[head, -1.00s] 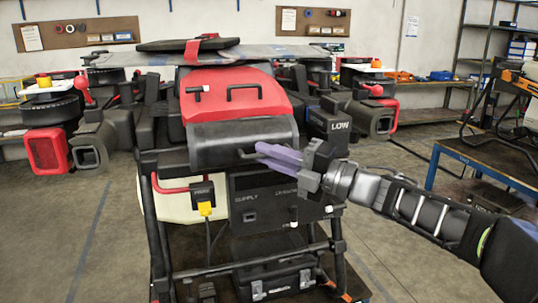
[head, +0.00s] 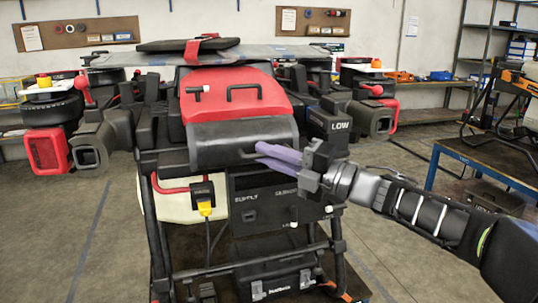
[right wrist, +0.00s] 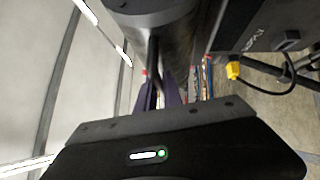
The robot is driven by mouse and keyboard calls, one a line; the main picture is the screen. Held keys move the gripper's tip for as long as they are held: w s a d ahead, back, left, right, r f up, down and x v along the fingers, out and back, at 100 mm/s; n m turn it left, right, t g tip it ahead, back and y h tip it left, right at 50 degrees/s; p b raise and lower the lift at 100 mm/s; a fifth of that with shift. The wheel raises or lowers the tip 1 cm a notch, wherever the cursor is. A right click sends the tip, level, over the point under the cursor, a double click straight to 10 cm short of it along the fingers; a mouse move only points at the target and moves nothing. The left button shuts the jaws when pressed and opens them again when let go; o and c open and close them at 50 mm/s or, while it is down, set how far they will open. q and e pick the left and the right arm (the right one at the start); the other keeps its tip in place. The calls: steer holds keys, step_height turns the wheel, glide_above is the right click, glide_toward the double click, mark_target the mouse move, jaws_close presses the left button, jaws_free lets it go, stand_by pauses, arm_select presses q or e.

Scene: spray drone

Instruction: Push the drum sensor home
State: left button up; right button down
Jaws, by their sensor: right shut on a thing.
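My right gripper (head: 258,154), with long purple fingers, is shut on a thin dark bar handle (head: 246,154) on the front of the grey rounded drum cover (head: 222,143). In the right wrist view the dark handle (right wrist: 153,62) comes down from the grey cylinder (right wrist: 155,22) to the purple fingers (right wrist: 160,95). The exact contact is partly hidden. A yellow plug (head: 205,208) sits under a small labelled black box (head: 201,190) on the drone's front, and it also shows in the right wrist view (right wrist: 234,70). I cannot tell which part is the drum sensor. My left gripper is out of view.
The red lid (head: 232,95) lies above the drum cover. A block marked LOW (head: 340,127) stands close above my right gripper. Drone arms with dark nozzles (head: 384,123) spread to both sides. A blue table (head: 480,165) stands at the right. The floor at left is clear.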

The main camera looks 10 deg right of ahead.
steer(key=shift+w, duration=0.25)
steer(key=w+p, duration=0.1)
steer(key=w, duration=0.3)
steer(key=c, duration=1.5)
jaws_free()
steer(key=shift+w+a, duration=0.1)
steer(key=shift+w, duration=0.05)
steer(key=shift+b+v, duration=1)
steer(key=shift+v, duration=2.95)
